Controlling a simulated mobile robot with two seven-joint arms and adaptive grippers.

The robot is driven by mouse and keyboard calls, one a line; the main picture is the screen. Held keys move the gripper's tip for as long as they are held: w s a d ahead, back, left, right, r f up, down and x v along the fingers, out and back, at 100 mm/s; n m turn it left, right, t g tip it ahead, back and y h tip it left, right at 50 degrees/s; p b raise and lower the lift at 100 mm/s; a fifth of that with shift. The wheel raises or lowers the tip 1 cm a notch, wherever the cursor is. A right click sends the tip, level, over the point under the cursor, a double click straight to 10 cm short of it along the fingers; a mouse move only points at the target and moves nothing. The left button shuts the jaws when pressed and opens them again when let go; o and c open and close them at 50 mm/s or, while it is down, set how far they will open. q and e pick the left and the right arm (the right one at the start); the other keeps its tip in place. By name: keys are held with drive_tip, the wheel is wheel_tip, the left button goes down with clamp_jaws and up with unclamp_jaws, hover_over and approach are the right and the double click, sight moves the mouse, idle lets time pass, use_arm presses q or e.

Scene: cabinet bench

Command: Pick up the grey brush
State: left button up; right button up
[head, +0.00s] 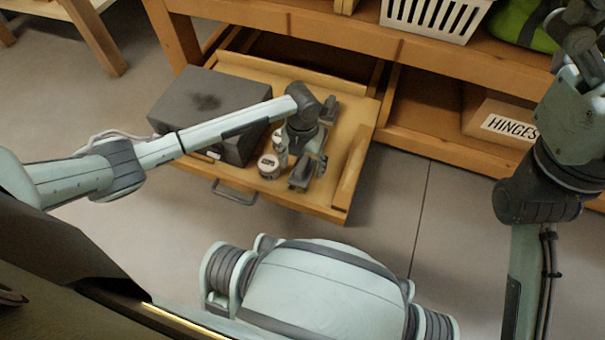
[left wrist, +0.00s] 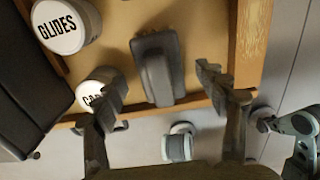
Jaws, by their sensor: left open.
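The grey brush (left wrist: 157,68) lies on the bottom of the open wooden drawer in the left wrist view. It shows between the two fingers of my left gripper, apart from both. My left gripper (head: 315,145) is open over the right part of the drawer in the head view, with its fingers spread and nothing held.
A dark grey box (head: 205,105) fills the drawer's left side. White-lidded cans stand between box and gripper, one marked GLIDES (left wrist: 66,27), another (left wrist: 98,86) near the left finger. The drawer (head: 347,190) has raised walls. A HINGES box (head: 503,125) lies on the shelf right.

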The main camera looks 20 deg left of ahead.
use_arm(q)
drive_tip(key=shift+f, duration=0.4)
drive_tip(key=shift+r, duration=0.1)
drive_tip(key=c, duration=1.3)
drive_tip(key=shift+c, duration=0.2)
